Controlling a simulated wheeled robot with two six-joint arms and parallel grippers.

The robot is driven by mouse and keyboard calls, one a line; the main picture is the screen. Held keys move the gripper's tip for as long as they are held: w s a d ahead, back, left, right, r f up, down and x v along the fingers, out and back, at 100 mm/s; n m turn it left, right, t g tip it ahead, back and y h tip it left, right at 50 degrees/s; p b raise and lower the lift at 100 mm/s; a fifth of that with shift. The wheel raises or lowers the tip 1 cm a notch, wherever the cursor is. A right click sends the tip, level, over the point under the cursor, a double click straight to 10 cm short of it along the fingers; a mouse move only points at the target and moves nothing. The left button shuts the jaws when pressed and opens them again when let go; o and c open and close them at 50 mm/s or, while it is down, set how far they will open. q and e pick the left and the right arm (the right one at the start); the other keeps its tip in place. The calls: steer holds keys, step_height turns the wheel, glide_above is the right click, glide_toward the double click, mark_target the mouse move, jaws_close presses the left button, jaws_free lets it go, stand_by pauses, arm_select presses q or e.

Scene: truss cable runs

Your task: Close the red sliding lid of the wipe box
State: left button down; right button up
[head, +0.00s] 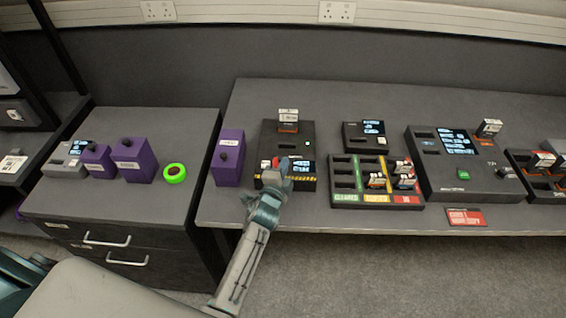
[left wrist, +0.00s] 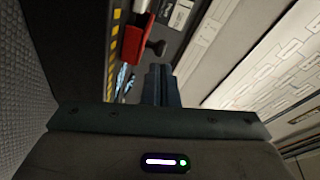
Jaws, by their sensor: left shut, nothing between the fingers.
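A dark box (head: 270,140) with a yellow-and-black striped front edge and a lit screen stands at the left of the long table. A red sliding piece with a dark knob, which looks like the lid, shows in the left wrist view (left wrist: 133,48), beside the stripe. In the head view only a bit of red shows by my gripper, so I cannot tell how far the lid is open. My left gripper (head: 282,170) is at the front of this box, shut and empty; its fingers show just below the knob in the left wrist view (left wrist: 160,82). My right gripper is not in view.
A purple block (head: 229,158) stands close left of the box. A compartment tray (head: 343,195) with coloured strips and a large console (head: 462,178) stand to the right. Purple blocks and a green ring (head: 174,173) are on the left cabinet. A card (head: 288,117) stands up from the box's rear.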

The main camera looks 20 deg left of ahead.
arm_select(q)
steer(key=shift+a, duration=0.25)
steer(key=shift+w+d, duration=0.1)
steer(key=shift+d, duration=0.3)
steer(key=shift+a, duration=0.25)
steer(key=a, duration=0.2)
steer(key=s+a, duration=0.1)
steer(key=a, duration=0.1)
steer(key=shift+s+p, duration=0.1)
steer(key=shift+p, duration=0.3)
steer(key=shift+s+a, duration=0.1)
steer(key=shift+a, duration=0.15)
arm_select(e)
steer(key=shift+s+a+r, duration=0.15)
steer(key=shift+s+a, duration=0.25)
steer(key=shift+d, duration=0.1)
